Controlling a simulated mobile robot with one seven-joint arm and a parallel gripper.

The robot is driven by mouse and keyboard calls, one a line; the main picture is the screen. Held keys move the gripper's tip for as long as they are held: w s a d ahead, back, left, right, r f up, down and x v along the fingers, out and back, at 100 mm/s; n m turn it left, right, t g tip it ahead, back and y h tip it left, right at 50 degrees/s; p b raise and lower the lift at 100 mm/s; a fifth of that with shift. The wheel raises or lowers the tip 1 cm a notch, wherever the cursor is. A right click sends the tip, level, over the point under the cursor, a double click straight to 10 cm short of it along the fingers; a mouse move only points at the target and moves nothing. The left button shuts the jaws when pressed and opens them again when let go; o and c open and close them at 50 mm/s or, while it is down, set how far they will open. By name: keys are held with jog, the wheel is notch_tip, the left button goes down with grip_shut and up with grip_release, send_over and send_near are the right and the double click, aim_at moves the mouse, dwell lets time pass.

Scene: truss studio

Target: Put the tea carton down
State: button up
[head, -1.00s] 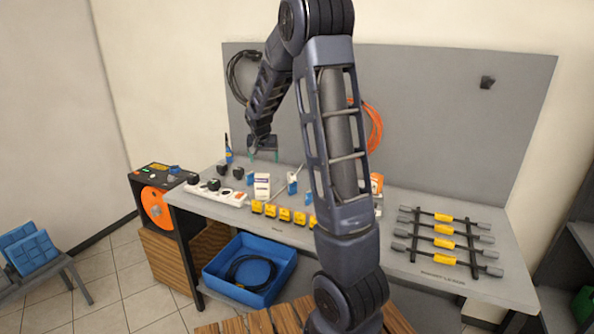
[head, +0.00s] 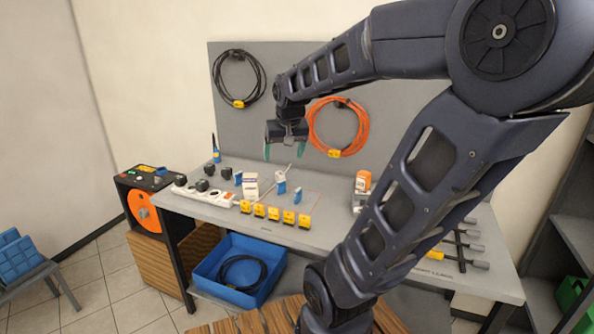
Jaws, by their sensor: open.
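A small white carton (head: 251,186), which looks like the tea carton, stands upright on the grey workbench (head: 330,229). Its label is too small to read. My gripper (head: 285,150) is open and empty. It hangs above the bench, up and to the right of the carton in the head view, apart from it and in front of the grey back panel (head: 285,75).
Blue-and-white items (head: 281,186) stand close to the carton. A row of yellow blocks (head: 274,213) lines the front edge, with a white power strip (head: 205,193) to the left. A blue bin (head: 210,268) is below.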

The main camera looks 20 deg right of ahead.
jog(key=s+n, duration=0.1)
jog(key=s, duration=1)
jog(key=shift+a+f, duration=0.2)
jog(key=shift+f, duration=0.25)
dwell(0.4)
